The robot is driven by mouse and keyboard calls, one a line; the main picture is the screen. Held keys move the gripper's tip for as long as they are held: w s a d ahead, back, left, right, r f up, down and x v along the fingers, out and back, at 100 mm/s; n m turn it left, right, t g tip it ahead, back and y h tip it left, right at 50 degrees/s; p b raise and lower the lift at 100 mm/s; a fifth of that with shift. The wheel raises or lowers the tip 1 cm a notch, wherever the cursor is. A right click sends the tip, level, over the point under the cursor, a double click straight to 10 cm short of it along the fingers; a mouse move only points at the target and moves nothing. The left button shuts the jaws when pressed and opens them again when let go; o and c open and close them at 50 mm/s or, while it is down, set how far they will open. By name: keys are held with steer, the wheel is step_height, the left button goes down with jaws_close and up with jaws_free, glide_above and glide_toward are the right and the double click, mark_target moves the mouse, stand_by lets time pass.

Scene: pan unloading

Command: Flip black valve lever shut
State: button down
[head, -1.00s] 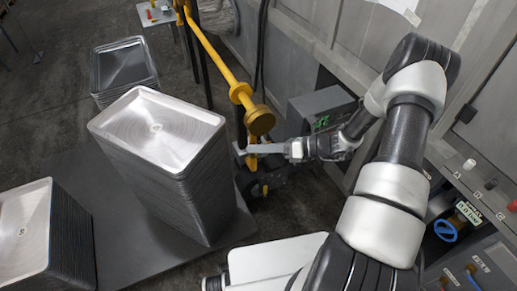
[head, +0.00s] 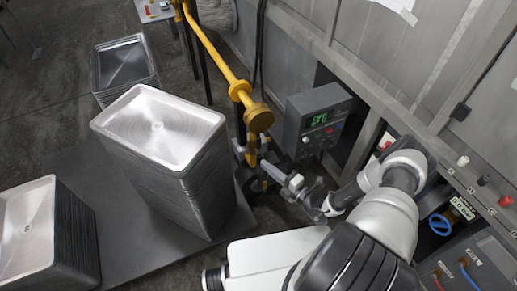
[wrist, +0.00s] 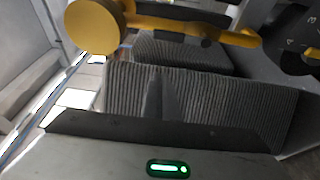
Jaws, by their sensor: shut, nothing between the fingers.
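The yellow pipe (head: 215,60) ends in a round yellow flange (head: 258,118), with a yellow part continuing below it. A dark upright piece (head: 241,128) stands just left of the flange; I cannot tell whether it is the black valve lever. My gripper (head: 268,168) is shut and empty, below and slightly right of the flange, its narrow tip pointing up-left near the lower yellow part. Contact cannot be told. In the wrist view the yellow flange (wrist: 93,26) is at upper left, and a black round part with white marks (wrist: 297,60) is at right.
A tall stack of metal pans (head: 160,130) stands close left of the valve. Other stacks are at the far left (head: 125,65) and near left (head: 25,225). A grey control box (head: 318,118) with a green display is right of the flange. A blue valve wheel (head: 442,228) is at right.

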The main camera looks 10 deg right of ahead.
mark_target(258, 149)
steer(key=shift+a, duration=0.1)
steer(key=b+x, duration=0.1)
steer(key=x, duration=0.9)
steer(key=shift+w+d+b, duration=0.2)
steer(key=shift+w+d, duration=0.05)
steer(key=shift+d, duration=0.7)
steer(key=shift+w+d+b, duration=0.15)
steer(key=shift+w+d, duration=0.1)
steer(key=shift+d, duration=0.7)
